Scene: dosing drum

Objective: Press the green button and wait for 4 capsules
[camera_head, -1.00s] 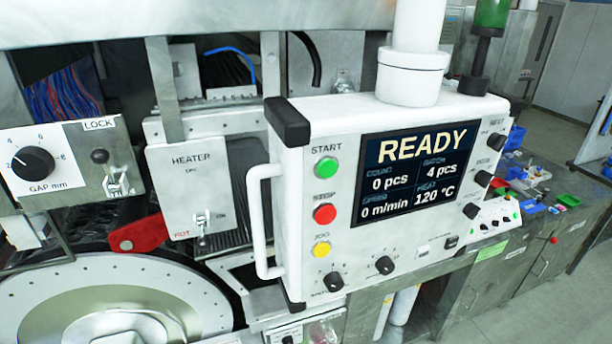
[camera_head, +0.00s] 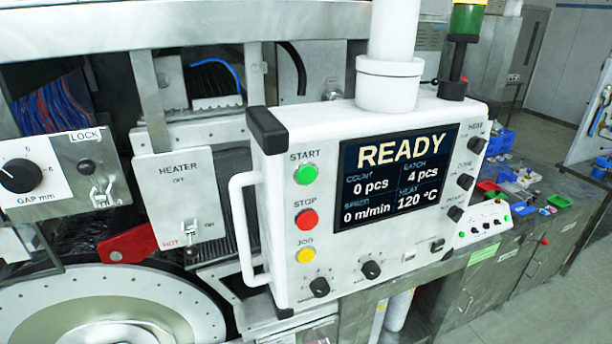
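The green START button (camera_head: 306,174) is at the upper left of the white control panel's face. The red STOP button (camera_head: 306,219) and the yellow JOG button (camera_head: 305,255) sit below it. The panel's screen (camera_head: 394,177) reads READY, count 0 pcs, batch 4 pcs, 0 m/min and heat 120 °C. No capsules can be made out. Neither of my grippers is in view.
A white handle (camera_head: 243,230) sticks out at the panel's left side. Left of it are the HEATER switch plate (camera_head: 178,200), a red lever (camera_head: 128,245) and a round drum plate (camera_head: 110,305). A bench (camera_head: 515,240) with small coloured bins stands at the right.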

